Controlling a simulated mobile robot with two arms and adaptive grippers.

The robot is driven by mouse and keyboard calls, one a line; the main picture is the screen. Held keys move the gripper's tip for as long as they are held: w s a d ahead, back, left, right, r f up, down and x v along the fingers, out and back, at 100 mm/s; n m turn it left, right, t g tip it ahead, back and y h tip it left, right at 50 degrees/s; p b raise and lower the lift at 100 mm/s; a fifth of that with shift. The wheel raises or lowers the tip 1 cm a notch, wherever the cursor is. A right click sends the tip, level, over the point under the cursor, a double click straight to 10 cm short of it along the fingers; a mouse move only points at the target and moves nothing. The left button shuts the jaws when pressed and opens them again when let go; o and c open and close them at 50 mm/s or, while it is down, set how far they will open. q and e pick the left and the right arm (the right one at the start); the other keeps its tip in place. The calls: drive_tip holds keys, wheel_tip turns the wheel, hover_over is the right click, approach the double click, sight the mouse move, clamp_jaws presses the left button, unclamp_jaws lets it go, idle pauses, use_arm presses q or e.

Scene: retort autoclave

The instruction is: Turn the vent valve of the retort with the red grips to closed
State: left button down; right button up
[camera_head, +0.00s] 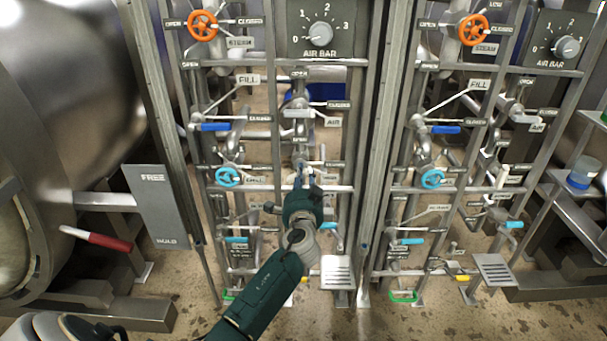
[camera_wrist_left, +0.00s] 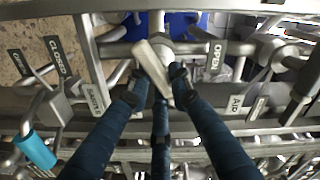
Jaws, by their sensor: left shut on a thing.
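My left gripper (camera_head: 304,180) reaches into the left valve panel, and its fingers are shut on a pale lever (camera_wrist_left: 153,66). In the left wrist view, the fingertips (camera_wrist_left: 158,86) close around the lever's lower end. The lever stands tilted, its upper end leaning left, in front of a pipe. An OPEN plate (camera_wrist_left: 216,57) is to its right and a CLOSED plate (camera_wrist_left: 58,56) is farther left. I cannot read a vent label on this valve. A red grip (camera_head: 96,238) shows on the retort (camera_head: 90,80) at the left. My right gripper is not in view.
A similar panel with an orange wheel (camera_head: 473,29) stands to the right. Metal uprights (camera_head: 375,150) separate them. A grey plate (camera_head: 152,205) stands left.

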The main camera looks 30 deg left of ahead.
use_arm(q)
drive_tip(key=shift+m, duration=1)
drive_tip(key=shift+f+m, duration=0.1)
drive_tip(key=shift+m, duration=0.3)
drive_tip(key=shift+f+m+p, duration=0.25)
drive_tip(key=shift+m+p, duration=0.35)
drive_tip(key=shift+m, duration=1.1)
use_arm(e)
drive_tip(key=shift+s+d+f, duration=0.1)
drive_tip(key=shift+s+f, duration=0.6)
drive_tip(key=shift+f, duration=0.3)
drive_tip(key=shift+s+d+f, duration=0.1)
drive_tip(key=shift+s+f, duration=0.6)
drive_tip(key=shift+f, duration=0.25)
use_arm(q)
drive_tip(key=c, duration=1.5)
unclamp_jaws()
drive_tip(key=shift+c, duration=0.2)
drive_tip(key=v, duration=1.2)
drive_tip(key=shift+f, duration=0.1)
